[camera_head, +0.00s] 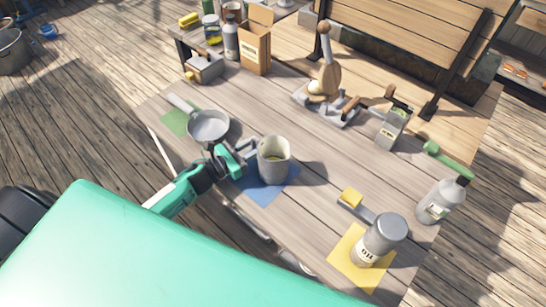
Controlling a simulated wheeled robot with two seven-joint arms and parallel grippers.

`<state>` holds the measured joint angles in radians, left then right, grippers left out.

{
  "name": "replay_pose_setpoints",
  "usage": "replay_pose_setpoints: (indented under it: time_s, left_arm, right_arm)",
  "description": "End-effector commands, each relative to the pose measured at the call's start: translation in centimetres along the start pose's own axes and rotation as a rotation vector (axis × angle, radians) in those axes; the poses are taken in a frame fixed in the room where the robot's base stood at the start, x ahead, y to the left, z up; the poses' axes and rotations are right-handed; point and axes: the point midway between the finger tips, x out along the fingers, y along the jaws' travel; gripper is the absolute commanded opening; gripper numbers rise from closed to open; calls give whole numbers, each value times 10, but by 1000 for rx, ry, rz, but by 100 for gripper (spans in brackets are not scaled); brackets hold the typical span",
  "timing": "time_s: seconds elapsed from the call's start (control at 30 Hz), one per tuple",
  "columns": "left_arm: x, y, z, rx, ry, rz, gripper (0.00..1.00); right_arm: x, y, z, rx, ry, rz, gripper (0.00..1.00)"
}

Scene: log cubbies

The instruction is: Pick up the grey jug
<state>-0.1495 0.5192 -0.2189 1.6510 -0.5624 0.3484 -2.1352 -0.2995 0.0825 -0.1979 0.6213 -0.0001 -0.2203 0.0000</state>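A grey jug (273,160) stands upright on a blue mat (262,195) near the table's front edge. Its open top shows a yellowish inside. My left gripper (248,152) is low over the table, close against the jug's left side. Its far finger shows near the jug's rim, but the near finger is hard to make out. I cannot tell whether the fingers touch the jug or its handle. My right gripper is not in view.
A grey pan (208,126) sits on a green mat (176,121) left of the jug. A grey oil canister (379,240) stands on a yellow mat (345,258) at the right front. A grey-white bottle (440,202) stands at the right. Bare wood separates the jug from the metal stand (325,106) behind.

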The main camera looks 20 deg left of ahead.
Motion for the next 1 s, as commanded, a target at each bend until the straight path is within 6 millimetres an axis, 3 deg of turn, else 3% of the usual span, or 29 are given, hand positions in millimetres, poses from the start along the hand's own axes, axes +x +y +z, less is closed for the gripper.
replay_pose_setpoints:
  time_s: [0.3,0.47,1.0]
  left_arm:
    - [4,0,-1,0,1,0,30]
    - [4,0,0,0,1,0,1]
    - [4,0,7,1,-2,-2,0]
  right_arm:
    - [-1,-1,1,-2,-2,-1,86]
    - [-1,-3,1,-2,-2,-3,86]
    - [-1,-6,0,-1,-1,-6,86]
